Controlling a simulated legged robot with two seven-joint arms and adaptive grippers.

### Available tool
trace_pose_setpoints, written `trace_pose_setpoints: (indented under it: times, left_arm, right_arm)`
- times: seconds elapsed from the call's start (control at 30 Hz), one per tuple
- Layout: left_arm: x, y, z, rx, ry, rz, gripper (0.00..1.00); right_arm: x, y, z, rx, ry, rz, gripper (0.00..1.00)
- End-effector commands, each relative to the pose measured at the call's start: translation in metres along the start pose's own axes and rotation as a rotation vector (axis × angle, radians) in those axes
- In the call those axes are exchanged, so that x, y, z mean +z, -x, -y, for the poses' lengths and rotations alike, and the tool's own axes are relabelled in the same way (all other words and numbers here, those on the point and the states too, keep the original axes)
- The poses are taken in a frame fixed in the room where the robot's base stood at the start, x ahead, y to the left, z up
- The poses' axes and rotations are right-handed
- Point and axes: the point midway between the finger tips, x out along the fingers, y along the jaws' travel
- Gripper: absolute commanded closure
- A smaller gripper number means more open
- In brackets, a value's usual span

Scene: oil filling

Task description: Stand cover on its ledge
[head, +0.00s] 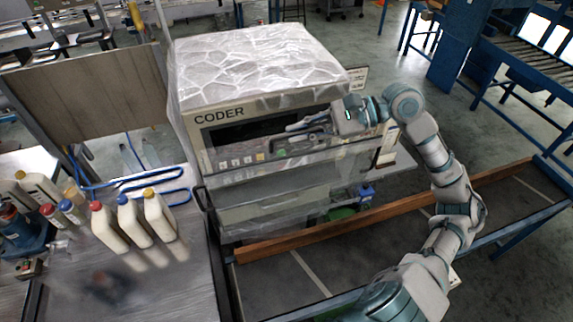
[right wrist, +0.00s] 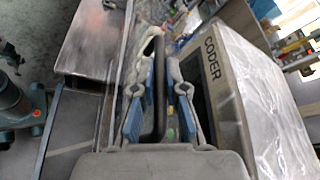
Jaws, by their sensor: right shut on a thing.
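The machine marked CODER (head: 265,125) stands in the middle of the head view under wrinkled clear plastic. A see-through panel, apparently the cover (head: 335,163), is in front of its face; its outline is hard to separate from the wrapping. My right gripper (head: 297,138) is at the machine's front, just below the dark display. In the right wrist view, its blue-padded fingers (right wrist: 160,75) are shut around a dark bar-like handle (right wrist: 159,95), apparently the cover's. The ledge cannot be clearly made out. My left gripper is not in view.
Several white bottles (head: 160,215) with coloured caps stand on the metal bench (head: 180,290) at left. A brown beam (head: 385,212) runs below and right of the machine. A green container (head: 342,213) sits low under its front. Blue frames (head: 530,75) stand at upper right.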

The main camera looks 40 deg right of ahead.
Motion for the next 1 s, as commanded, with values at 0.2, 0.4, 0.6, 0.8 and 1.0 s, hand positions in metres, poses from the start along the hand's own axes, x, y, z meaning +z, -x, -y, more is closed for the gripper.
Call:
trace_pose_setpoints:
  times: [0.2, 0.4, 0.6, 0.8, 1.0]
  left_arm:
    - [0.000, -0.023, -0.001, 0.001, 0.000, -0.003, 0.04]
    - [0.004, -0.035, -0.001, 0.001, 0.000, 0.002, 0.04]
    - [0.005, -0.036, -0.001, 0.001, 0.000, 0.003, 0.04]
    - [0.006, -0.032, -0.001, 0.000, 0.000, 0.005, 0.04]
    - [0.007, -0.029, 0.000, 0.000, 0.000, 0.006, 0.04]
  right_arm:
    - [-0.001, 0.000, -0.001, 0.002, -0.009, 0.008, 1.00]
    - [0.001, 0.000, -0.001, 0.014, -0.021, 0.004, 1.00]
    - [-0.001, 0.000, 0.002, 0.019, -0.027, 0.000, 1.00]
    - [-0.011, -0.004, 0.011, 0.019, -0.029, 0.001, 1.00]
    - [-0.025, -0.011, 0.022, 0.018, -0.027, 0.002, 1.00]
